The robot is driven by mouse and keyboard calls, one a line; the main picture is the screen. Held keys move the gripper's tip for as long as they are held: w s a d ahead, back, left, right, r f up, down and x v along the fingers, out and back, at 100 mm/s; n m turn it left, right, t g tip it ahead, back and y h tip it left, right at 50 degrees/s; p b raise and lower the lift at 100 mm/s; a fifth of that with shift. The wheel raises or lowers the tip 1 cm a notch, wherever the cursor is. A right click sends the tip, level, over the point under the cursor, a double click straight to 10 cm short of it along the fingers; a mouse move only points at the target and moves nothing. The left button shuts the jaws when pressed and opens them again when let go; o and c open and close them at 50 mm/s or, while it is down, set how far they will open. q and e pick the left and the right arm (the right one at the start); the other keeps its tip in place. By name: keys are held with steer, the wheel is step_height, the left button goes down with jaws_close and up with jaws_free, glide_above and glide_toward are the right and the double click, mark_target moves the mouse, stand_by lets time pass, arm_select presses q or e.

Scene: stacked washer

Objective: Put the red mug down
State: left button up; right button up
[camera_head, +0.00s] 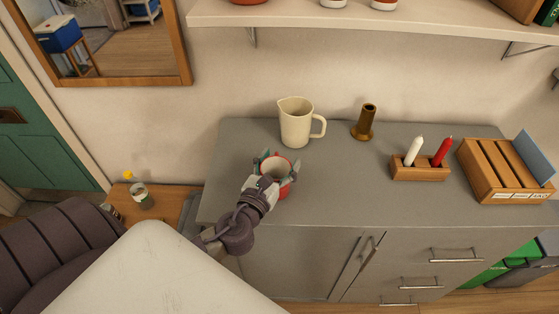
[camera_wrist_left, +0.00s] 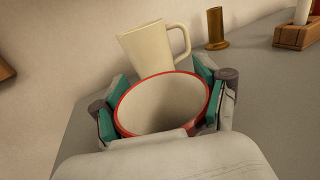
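The red mug (camera_head: 285,187) with a pale inside is at the left part of the grey cabinet top (camera_head: 345,170), near its front edge. My left gripper (camera_head: 276,168) has its fingers on both sides of the mug. In the left wrist view the mug (camera_wrist_left: 163,104) is upright, mouth towards the camera, and the teal finger pads (camera_wrist_left: 157,100) lie against its sides. I cannot tell whether the mug's base touches the cabinet top. My right gripper is not in view.
A cream pitcher (camera_head: 295,124) stands just behind the mug. A brass holder (camera_head: 364,122), a wooden block with candles (camera_head: 420,173) and a wooden rack (camera_head: 497,170) stand further right. The cabinet top between mug and candle block is clear.

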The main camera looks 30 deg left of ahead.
arm_select(q)
steer(key=o, duration=0.4)
steer(key=shift+c, duration=0.2)
steer(key=shift+r, duration=0.2)
steer(key=s+b, duration=0.1)
steer(key=s, duration=0.2)
steer(key=s+d+b, duration=0.1)
steer(key=s, duration=0.3)
steer(key=s+b, duration=0.1)
steer(key=s, duration=0.2)
steer(key=shift+s+d+f, duration=0.15)
steer(key=shift+d+f, duration=0.15)
steer(key=shift+d, duration=0.05)
steer(key=shift+s+d+r, duration=0.1)
steer(key=shift+s+r, duration=0.1)
steer(key=shift+s, duration=0.6)
